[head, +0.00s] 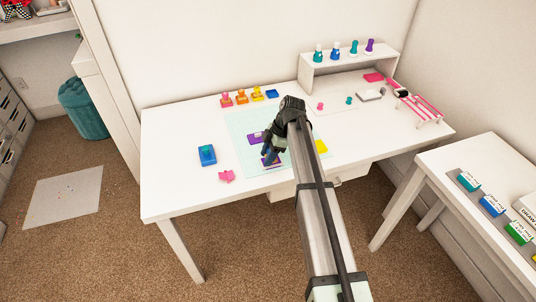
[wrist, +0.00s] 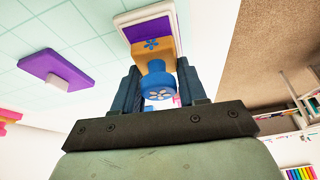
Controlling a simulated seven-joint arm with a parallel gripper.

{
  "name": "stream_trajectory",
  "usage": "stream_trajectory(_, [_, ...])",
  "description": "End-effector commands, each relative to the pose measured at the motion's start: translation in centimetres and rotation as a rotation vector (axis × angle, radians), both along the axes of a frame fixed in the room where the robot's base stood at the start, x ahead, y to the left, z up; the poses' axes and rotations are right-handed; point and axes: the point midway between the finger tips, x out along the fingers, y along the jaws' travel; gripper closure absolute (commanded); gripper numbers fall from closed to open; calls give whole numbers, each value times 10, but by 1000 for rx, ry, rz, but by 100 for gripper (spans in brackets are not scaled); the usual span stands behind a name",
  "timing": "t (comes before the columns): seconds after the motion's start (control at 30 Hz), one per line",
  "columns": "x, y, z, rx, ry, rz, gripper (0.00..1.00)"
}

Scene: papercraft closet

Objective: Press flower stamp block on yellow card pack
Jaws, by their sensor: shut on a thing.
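My gripper (head: 268,153) is low over the mat, shut on the flower stamp block. In the wrist view, the stamp's blue knob (wrist: 157,84) with a pale flower is between the fingertips, and its orange block (wrist: 151,46) has a blue flower. Just past the block is a purple card pack (wrist: 132,17) with a white part; I cannot tell whether they touch. Another purple pack (wrist: 57,70) with a white part lies to the left. The yellow card pack (head: 321,146) lies right of my gripper on the mat, partly beside my arm.
The pale teal mat (head: 237,124) covers the table's middle. A blue ink pad (head: 207,155) and pink piece (head: 226,176) lie to the left. Several small stamps (head: 241,97) stand behind. A white shelf (head: 348,68) with bottles is at the back right.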

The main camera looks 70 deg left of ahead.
Motion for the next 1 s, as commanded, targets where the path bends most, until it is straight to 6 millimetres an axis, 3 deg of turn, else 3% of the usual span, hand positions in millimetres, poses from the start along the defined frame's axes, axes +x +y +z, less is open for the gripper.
stream_trajectory(0.6, [0,-1,-2,-2,-2,0,95])
stream_trajectory(1.0, [0,0,11,-1,-1,-1,95])
